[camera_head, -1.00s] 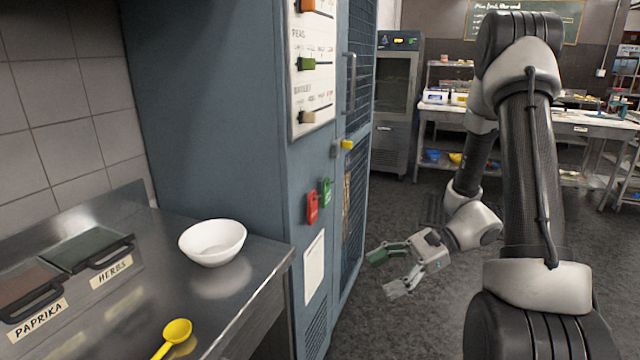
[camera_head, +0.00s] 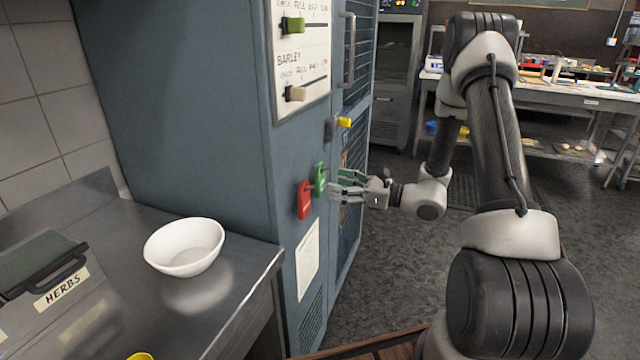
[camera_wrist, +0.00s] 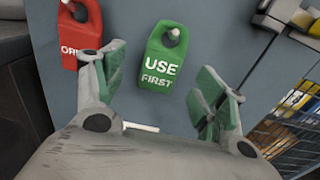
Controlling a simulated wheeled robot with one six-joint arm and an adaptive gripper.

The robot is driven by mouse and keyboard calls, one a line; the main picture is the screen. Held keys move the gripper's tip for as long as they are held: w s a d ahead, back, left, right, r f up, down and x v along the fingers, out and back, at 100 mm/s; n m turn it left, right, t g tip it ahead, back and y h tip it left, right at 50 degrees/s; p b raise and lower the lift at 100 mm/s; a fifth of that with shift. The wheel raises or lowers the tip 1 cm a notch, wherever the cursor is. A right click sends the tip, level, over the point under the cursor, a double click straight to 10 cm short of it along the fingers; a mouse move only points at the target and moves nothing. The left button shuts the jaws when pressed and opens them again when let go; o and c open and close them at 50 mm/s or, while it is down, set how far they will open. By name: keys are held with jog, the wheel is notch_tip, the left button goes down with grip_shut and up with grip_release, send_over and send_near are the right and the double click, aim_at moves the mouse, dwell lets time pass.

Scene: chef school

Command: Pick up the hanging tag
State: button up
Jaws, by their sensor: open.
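A green hanging tag (camera_wrist: 162,62) reading "USE FIRST" hangs on a peg on the side of the blue cabinet. In the head view the green tag (camera_head: 320,180) is just left of my gripper (camera_head: 334,186). In the wrist view my gripper (camera_wrist: 160,95) is open and empty, with a green-padded finger on each side of the tag's lower part; I cannot tell if either touches it. A red hanging tag (camera_wrist: 81,34), its lettering partly hidden, hangs to the left on its own peg. It also shows in the head view (camera_head: 304,200).
The blue cabinet (camera_head: 190,110) has a mesh door with a handle and a yellow latch (camera_head: 344,122). A paper sheet (camera_head: 307,260) is below the tags. A steel counter (camera_head: 120,310) with a white bowl (camera_head: 184,246) stands at left. Open floor lies to the right.

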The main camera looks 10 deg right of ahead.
aim_at(323, 181)
jog(key=x, duration=0.4)
jog(key=shift+w+a+f, duration=0.1)
jog(key=shift+w+a, duration=0.05)
jog(key=shift+w, duration=0.2)
jog(key=shift+c, duration=0.2)
jog(key=c, duration=0.9)
